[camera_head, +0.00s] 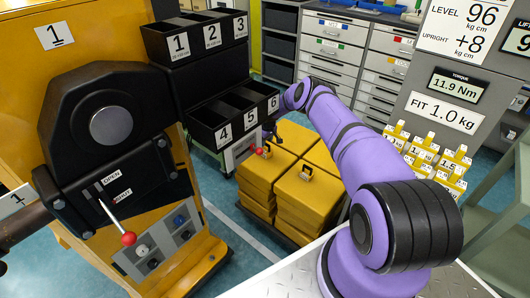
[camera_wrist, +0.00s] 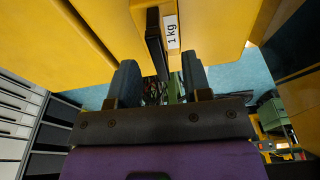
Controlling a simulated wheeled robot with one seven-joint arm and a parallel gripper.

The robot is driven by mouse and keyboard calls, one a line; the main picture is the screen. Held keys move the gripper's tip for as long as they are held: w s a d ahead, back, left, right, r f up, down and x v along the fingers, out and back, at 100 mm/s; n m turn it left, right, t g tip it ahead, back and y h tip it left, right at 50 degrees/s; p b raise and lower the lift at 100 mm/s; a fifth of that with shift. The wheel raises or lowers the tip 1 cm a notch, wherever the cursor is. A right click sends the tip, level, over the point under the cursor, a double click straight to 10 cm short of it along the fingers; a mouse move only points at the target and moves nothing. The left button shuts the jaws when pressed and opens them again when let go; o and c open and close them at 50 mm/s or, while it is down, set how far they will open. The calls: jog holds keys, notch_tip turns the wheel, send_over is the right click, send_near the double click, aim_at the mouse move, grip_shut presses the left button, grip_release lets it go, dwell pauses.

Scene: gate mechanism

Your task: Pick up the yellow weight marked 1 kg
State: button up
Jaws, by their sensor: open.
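In the wrist view, a yellow weight with a white 1 kg label (camera_wrist: 172,32) is just beyond my gripper (camera_wrist: 161,75). A black upright part stands along the label's left side. My two dark fingers are apart, pointing toward the weight, with the label lying between their lines. I cannot tell whether either finger touches it. In the head view, my purple arm reaches up and left over the yellow stacks, and its end is near the bin marked 6; the fingers are not clear there. I cannot single out this weight in the head view.
Large yellow blocks with black handles (camera_head: 311,195) stand in stacks below my arm. Numbered black bins (camera_head: 214,122) are behind. Several small yellow weights (camera_head: 452,163) sit under the 1.0 kg display (camera_head: 445,113) at right. A red-knobbed lever (camera_head: 128,239) is on the left machine.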

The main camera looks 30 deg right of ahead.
aim_at(265, 149)
jog(key=shift+w+f, duration=0.2)
jog(key=shift+f, duration=1.05)
jog(key=shift+c, duration=0.3)
grip_shut()
jog(key=shift+r, duration=0.1)
